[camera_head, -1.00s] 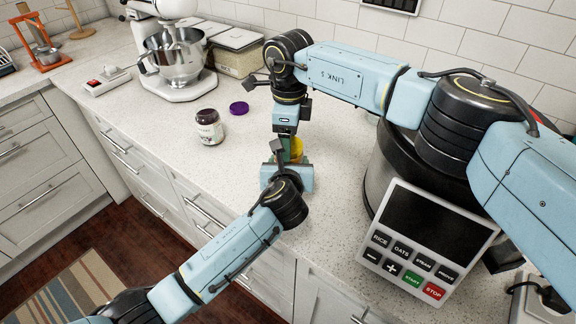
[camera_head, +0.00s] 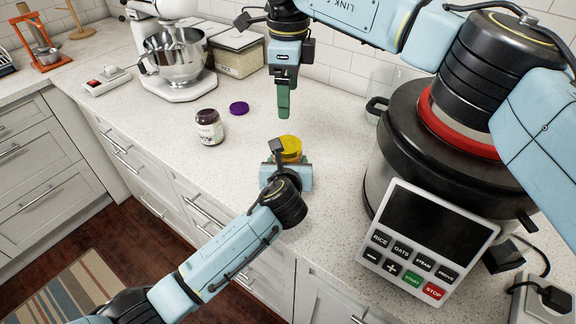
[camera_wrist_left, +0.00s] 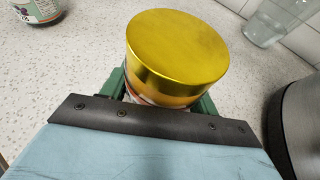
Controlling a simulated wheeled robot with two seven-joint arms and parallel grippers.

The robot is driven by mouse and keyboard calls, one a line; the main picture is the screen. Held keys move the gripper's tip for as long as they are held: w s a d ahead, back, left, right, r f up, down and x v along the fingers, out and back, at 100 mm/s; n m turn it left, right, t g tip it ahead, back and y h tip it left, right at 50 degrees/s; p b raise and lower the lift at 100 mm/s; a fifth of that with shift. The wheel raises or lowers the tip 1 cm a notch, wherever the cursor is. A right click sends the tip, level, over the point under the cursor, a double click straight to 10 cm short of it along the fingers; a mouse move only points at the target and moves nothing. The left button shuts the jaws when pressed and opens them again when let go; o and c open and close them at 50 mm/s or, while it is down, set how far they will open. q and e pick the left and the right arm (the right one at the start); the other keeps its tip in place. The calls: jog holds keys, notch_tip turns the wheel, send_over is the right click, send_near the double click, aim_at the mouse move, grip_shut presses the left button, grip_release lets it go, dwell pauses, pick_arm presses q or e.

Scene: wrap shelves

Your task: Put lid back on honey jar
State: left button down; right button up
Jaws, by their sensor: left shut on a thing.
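The honey jar's gold lid (camera_head: 289,147) sits on top of the jar held at my left gripper (camera_head: 287,165). In the left wrist view the gold lid (camera_wrist_left: 178,47) looks level on the jar (camera_wrist_left: 150,98), with a strip of the jar's side showing below it. The green fingers of my left gripper (camera_wrist_left: 165,95) are shut around the jar, which is upright by the counter's front edge. My right gripper (camera_head: 284,101) hangs above and behind the lid, clear of it, with nothing visible in it. Its fingers overlap side-on, so their opening is hidden.
A dark jar with a white label (camera_head: 209,127) and a purple lid (camera_head: 239,108) are to the left on the counter (camera_head: 240,165). A large cooker (camera_head: 430,225) stands close on the right. A stand mixer (camera_head: 175,60) and containers (camera_head: 236,50) are at the back.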

pick_arm(q)
jog(key=shift+f, duration=0.15)
jog(key=shift+c, duration=1.5)
grip_release()
jog(key=shift+s, duration=0.1)
jog(key=p+v, duration=0.2)
jog(key=v, duration=1.1)
jog(key=shift+p, duration=0.3)
jog(key=shift+s+d, duration=0.1)
